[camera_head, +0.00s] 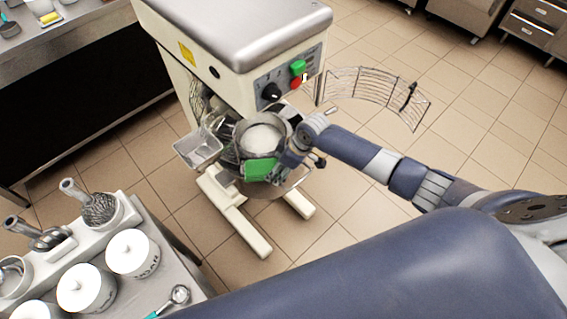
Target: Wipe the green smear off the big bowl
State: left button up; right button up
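The big bowl (262,137), round and metal with a pale inside, sits in the mixer at the centre of the head view. My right gripper (283,167) is at the bowl's near right side. It appears shut on a bright green, flat, sharp-edged cloth (260,169), which lies against the near outside of the bowl; its fingertips are small and partly hidden. I cannot make out a separate green smear; the cloth and gripper cover part of the bowl wall. My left gripper is not in view.
The mixer (235,45) stands over the bowl, with its wire guard (375,92) swung out to the right. A metal chute (197,147) is at the bowl's left. A counter with white lidded tubs (133,254) is at the lower left. Tiled floor lies clear around the mixer.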

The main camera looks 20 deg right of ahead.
jog(key=shift+s+a, duration=0.1)
jog(key=shift+a, duration=1.1)
notch_tip(320, 180, up, 6)
jog(key=p, duration=0.6)
